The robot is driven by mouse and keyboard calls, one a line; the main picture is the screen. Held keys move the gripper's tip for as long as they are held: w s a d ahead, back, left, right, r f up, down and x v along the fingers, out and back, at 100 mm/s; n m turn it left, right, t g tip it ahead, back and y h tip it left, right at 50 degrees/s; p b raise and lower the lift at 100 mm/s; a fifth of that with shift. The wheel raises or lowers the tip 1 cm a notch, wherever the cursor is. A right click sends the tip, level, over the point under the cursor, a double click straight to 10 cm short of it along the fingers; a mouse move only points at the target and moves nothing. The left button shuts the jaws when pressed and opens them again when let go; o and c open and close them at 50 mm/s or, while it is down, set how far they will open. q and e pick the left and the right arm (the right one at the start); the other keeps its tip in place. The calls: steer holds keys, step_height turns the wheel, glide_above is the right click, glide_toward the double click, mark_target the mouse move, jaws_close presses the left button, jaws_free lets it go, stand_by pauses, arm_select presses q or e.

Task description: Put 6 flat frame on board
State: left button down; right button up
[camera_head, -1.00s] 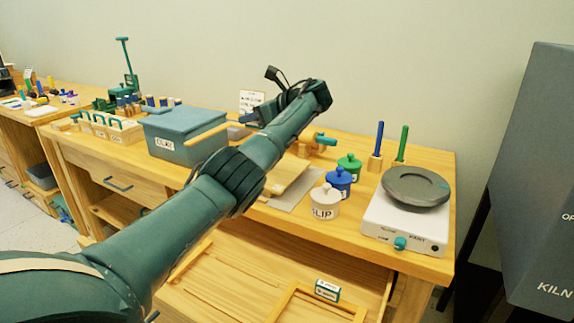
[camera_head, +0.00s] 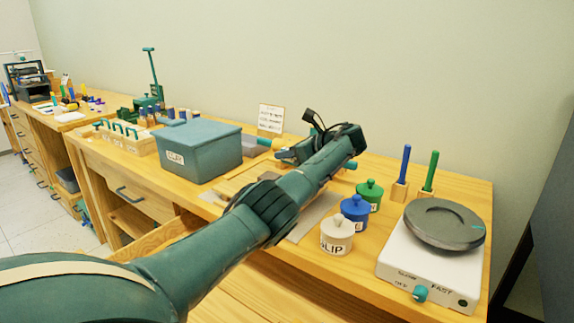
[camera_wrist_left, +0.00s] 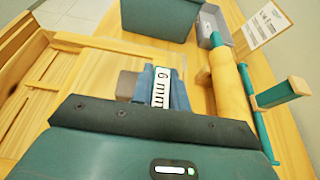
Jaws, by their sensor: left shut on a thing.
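My left gripper (camera_head: 288,156) is over the worktable, its jaws mostly hidden behind my arm in the head view. In the left wrist view it (camera_wrist_left: 158,92) is shut on a flat wooden frame, whose white "6 mm" label (camera_wrist_left: 162,88) shows between the fingers. A pale wooden bar of the flat frame (camera_wrist_left: 105,46) runs to the left from there. The light wooden board (camera_head: 228,186) lies on the table in front of the clay box, partly covered by my arm. I cannot tell whether the frame touches the board. My right gripper is not in view.
A clay box (camera_head: 200,150) stands left of the gripper. A rolling pin (camera_wrist_left: 231,88) lies close to the gripper's right in the wrist view. Lidded jars, including a slip jar (camera_head: 337,235), and a turntable (camera_head: 443,224) stand at right. An open drawer (camera_head: 150,242) is below.

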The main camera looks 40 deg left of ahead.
mark_target(288, 162)
arm_select(q)
step_height(288, 162, down, 2)
steer(key=shift+f, duration=0.25)
steer(key=shift+f, duration=0.2)
steer(key=c, duration=1.4)
jaws_free()
steer(key=shift+o, duration=0.2)
